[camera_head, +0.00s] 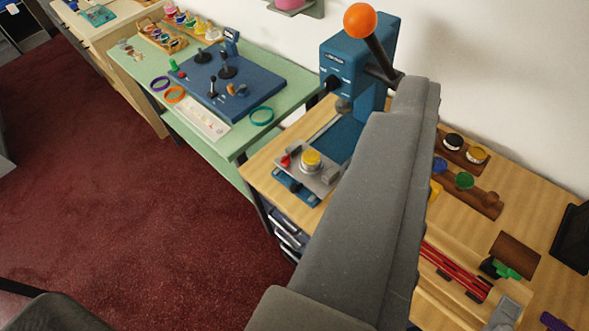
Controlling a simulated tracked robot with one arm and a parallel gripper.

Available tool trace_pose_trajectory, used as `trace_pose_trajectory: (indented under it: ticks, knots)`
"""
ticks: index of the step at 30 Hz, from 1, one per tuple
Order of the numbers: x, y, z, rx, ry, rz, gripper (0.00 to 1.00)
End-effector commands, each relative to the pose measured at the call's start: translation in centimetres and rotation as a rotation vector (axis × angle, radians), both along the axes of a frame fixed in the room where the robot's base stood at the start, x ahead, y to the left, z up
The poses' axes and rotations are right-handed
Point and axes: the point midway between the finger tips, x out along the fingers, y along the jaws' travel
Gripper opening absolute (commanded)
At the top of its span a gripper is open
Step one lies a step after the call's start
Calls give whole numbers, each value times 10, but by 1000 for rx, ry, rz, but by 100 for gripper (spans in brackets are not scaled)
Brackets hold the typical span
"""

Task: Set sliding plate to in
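The sliding plate (325,182) is a grey metal plate at the foot of a blue lever press (340,72) on the wooden counter. A round yellow-topped piece (311,160) sits on it, with a small red part (285,161) at its left. The plate stands out in front of the press head, over the blue base (337,137), near the counter's left front edge. Part of my grey arm crosses the middle of the view and hides the area right of the plate. My gripper's fingers do not show.
The press lever with an orange ball (360,20) rises above my arm. A green table (240,137) with a blue control panel (248,90) stands to the left. Boards with coloured knobs (467,196) lie right of my arm. Red carpet (130,220) is open at the left.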

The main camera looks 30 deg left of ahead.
Motion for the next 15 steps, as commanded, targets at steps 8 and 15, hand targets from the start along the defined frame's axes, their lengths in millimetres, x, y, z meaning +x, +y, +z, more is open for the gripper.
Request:
trace_pose_trajectory:
  ticks: [8,15]
  knots:
    - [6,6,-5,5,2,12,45]
    - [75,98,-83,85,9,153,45]
